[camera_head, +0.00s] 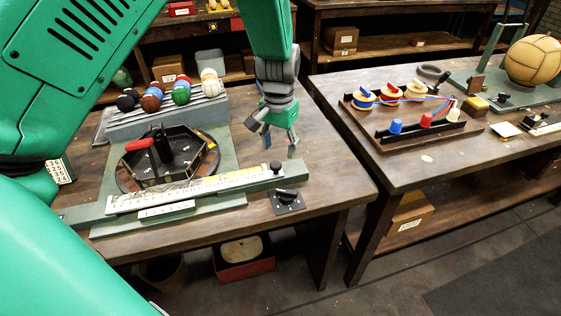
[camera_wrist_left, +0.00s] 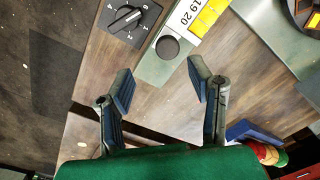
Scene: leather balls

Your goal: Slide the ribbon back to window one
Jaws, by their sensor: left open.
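The numbered ribbon (camera_head: 190,188), a white strip with printed numbers and some yellow cells, lies along a grey-green rail (camera_head: 92,213) at the front of the left bench. A small plate with fewer numbers (camera_head: 166,210) sits below it. In the left wrist view, the ribbon's end (camera_wrist_left: 192,17) shows 19 and 20. A round black knob (camera_head: 276,167) stands at the rail's right end, also in the wrist view (camera_wrist_left: 168,47). My left gripper (camera_head: 279,143) is open and empty above the bench, just behind the knob, its fingers (camera_wrist_left: 161,80) apart and short of it.
Behind the ribbon are a black hexagonal tray (camera_head: 172,158) with a red handle and a rack (camera_head: 165,119) of coloured balls. The right bench holds spools and cones (camera_head: 396,127).

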